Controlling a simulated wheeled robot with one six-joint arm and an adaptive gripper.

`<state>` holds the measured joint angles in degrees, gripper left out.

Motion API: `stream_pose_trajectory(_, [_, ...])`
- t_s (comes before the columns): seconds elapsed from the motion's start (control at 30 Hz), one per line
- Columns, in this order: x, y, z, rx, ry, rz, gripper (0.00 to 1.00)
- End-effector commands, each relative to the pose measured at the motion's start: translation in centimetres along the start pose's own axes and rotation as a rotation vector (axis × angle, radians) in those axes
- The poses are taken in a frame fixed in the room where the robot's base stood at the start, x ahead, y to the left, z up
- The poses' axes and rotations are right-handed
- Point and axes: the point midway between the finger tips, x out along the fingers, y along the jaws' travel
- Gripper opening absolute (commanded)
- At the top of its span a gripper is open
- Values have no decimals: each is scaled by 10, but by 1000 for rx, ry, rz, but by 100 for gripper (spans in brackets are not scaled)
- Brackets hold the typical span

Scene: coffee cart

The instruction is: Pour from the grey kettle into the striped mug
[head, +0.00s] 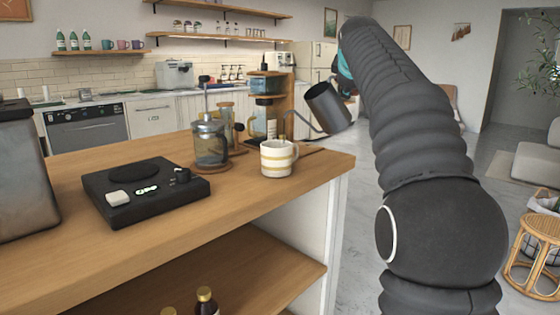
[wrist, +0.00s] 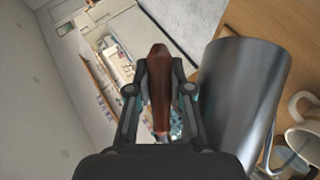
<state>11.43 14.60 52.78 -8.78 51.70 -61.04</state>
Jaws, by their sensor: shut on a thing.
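The grey kettle (head: 326,108) is in the air at the counter's right end in the head view, tilted, with its thin spout reaching left toward the striped mug (head: 278,160). The spout tip looks to be just above and behind the mug's rim; no stream of liquid is visible. The white mug with yellow bands stands upright near the counter corner. In the wrist view, my gripper (wrist: 160,80) is shut on the kettle's brown handle, with the kettle body (wrist: 242,92) to its right. The mug (wrist: 304,135) shows partly at the right edge. What is inside the mug is not clear.
A black scale (head: 146,190) lies left of the mug on the wooden counter (head: 235,195). A glass press (head: 210,142) and a wooden coffee stand (head: 268,90) stand behind and left of the mug. Open floor lies to the right of the counter.

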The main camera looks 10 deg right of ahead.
Motion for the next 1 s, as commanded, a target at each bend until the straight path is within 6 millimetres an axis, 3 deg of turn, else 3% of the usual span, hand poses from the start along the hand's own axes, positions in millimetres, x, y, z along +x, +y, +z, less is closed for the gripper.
stream_pose_trajectory(0.5, [-1,1,0,2,2,1,0])
stream_pose_trajectory(1.0, [10,-11,10,72,19,-59,0])
